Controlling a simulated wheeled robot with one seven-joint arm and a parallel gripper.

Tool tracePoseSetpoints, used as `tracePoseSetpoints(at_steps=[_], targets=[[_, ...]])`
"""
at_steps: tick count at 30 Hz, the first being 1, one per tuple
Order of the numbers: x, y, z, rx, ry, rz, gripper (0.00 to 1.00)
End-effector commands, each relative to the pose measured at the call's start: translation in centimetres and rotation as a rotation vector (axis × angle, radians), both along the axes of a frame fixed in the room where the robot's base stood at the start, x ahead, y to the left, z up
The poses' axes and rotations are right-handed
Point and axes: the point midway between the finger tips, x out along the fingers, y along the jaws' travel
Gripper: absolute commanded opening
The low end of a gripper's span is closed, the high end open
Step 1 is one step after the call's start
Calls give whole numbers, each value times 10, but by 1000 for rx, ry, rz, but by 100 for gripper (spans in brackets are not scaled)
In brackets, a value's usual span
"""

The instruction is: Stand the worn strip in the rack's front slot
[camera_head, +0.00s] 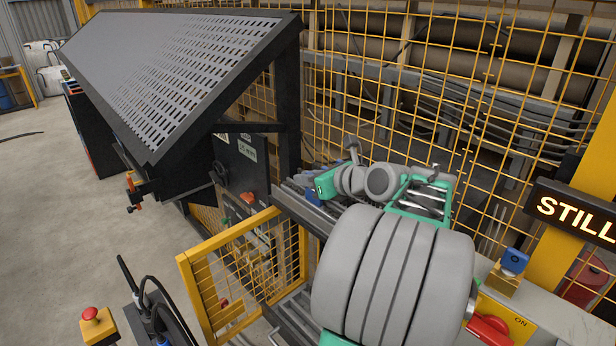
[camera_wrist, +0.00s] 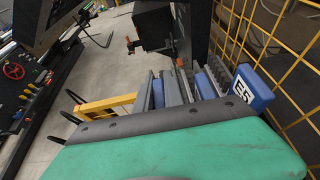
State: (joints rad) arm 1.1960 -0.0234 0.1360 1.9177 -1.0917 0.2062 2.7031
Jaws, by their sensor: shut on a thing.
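A dark grey strip (camera_wrist: 150,126) with several round spots along it crosses the lower wrist view, against a broad green surface; it appears to be the worn strip. My gripper (camera_head: 325,184) is at the far end of my arm in the head view, shut on the strip. The fingers and the grip itself are hidden. The rack (camera_wrist: 178,84), with upright grey plates and blue parts, shows just beyond the strip. It is partly behind my arm in the head view (camera_head: 302,207). I cannot tell which slot is the front one or whether the strip touches the rack.
A yellow mesh fence (camera_head: 470,80) stands close behind the rack, and a yellow mesh gate (camera_head: 240,265) stands before it. A large slanted perforated panel (camera_head: 190,65) overhangs at left.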

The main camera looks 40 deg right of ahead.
Motion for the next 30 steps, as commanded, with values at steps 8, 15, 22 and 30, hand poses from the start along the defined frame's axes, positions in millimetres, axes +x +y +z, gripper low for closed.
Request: tracePoseSetpoints(at_steps=[8, 15, 22, 30], targets=[[0, 0, -1, -3, -2, 0, 0], [0, 0, -4, -1, 0, 0, 27], [0, 0, -4, -1, -1, 0, 34], [-15, -2, 5, -3, -2, -4, 34]])
